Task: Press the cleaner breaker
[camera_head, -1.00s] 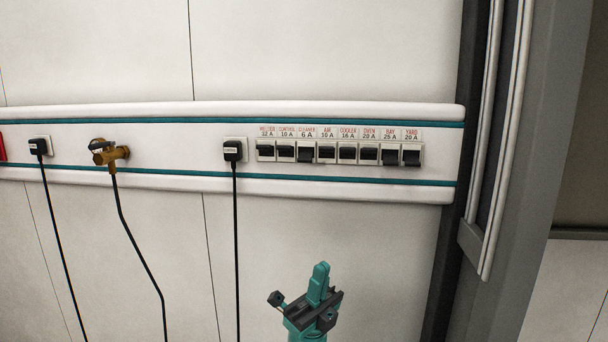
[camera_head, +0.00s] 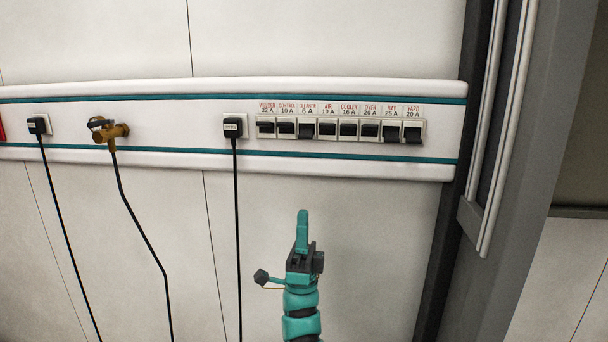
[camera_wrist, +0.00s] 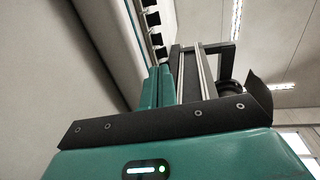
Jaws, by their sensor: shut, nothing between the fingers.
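The cleaner breaker (camera_head: 306,131) is the third from the left in the row on the wall rail, under a label reading CLEANER 6 A. Its black toggle sits lower than those of its neighbours on both sides. My gripper (camera_head: 302,214) is below the row, almost straight under the cleaner breaker, with its teal fingers together, pointing up and empty. It touches nothing that I can see. In the wrist view the closed fingers (camera_wrist: 158,86) point toward part of the breaker row, where several dark toggles show; I cannot tell there which one is the cleaner.
Other breakers stand close on both sides, with the control breaker (camera_head: 286,129) left and the air breaker (camera_head: 327,130) right. A black plug (camera_head: 232,129) with a hanging cable is left of the row. A grey post (camera_head: 500,200) stands right.

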